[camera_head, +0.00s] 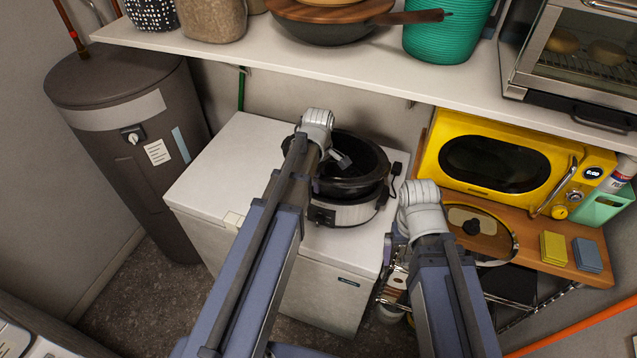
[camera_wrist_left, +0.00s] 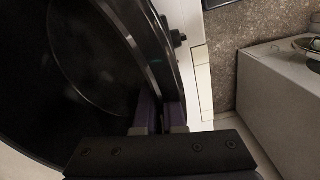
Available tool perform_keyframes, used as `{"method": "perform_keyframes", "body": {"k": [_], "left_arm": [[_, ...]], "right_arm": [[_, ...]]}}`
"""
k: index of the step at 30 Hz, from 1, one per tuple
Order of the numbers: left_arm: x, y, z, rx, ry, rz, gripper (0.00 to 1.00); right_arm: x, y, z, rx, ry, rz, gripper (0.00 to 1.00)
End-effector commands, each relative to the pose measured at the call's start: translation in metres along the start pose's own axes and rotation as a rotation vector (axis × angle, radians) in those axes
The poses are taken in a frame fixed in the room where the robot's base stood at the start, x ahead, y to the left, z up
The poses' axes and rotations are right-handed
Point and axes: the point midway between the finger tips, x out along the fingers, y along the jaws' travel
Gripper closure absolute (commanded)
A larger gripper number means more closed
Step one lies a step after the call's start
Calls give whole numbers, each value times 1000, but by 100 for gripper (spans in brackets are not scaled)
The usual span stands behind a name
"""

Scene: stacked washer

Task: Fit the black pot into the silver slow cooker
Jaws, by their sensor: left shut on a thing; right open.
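The black pot (camera_head: 352,182) is at the silver slow cooker (camera_head: 347,214), on top of the white chest. The pot's lower part is hidden, so I cannot tell how deep it sits. My left gripper (camera_head: 342,160) is shut on the pot's rim; my left arm covers the pot's left side. In the left wrist view the black pot (camera_wrist_left: 85,65) fills the left, its wall between my left fingers (camera_wrist_left: 160,115). My right gripper (camera_head: 398,242) is open and empty, right of the cooker by the chest's edge, mostly hidden by its wrist.
The white chest top (camera_head: 225,165) is clear on the left. A shelf (camera_head: 250,50) overhangs behind. A yellow microwave (camera_head: 500,160) and a glass lid (camera_head: 475,232) are on a wooden board at right. A grey tank (camera_head: 120,140) stands left.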

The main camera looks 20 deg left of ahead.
Motion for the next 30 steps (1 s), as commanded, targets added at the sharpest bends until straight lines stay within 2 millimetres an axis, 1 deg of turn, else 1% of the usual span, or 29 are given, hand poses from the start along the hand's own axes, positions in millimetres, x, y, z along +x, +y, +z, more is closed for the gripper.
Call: {"method": "perform_keyframes", "body": {"k": [1,8,24,27,28,30], "left_arm": [[3,0,0,0,0,2,100],[1,0,0,0,0,2,100],[14,0,0,0,0,2,100],[13,0,0,0,0,2,100],[14,0,0,0,0,0,92],[14,0,0,0,0,0,84]], "right_arm": [[3,0,0,-1,0,0,0],[1,0,0,-1,0,0,0],[14,-1,-1,-4,0,1,0],[13,-1,-1,-4,0,1,0],[14,-1,-1,-4,0,1,0],[14,-1,-1,-4,0,1,0]]}}
